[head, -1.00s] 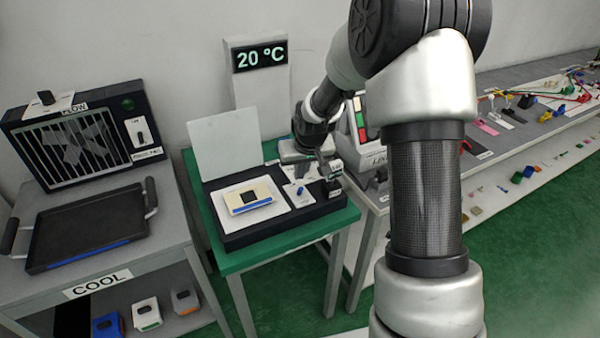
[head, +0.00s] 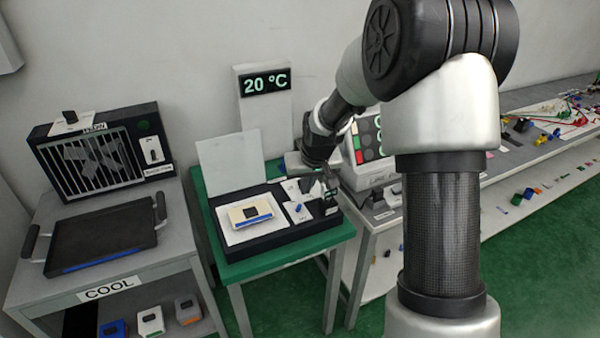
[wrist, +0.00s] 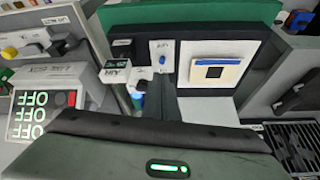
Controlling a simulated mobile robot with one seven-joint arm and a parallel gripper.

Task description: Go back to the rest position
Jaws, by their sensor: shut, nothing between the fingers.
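My gripper (head: 324,184) is at the end of my bent arm, above the right end of the black fixture (head: 240,238) on the green table (head: 330,237). It looks shut and holds nothing. In the wrist view the dark gripper body fills the bottom, and its closed fingers (wrist: 170,105) point toward the fixture. The fixture bears a white plate with a cream block (head: 249,214) that has a dark square and a blue edge. Beside it a small blue knob (head: 298,207) sits on a white panel. Whether the fingers touch anything is unclear.
A grey cart (head: 185,240) at left holds a black tray (head: 100,240) and a grilled fan box (head: 92,160). A display (head: 265,84) reads 20 °C. A long bench (head: 540,150) with small parts runs right. A panel with OFF labels (wrist: 42,105) stands close by.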

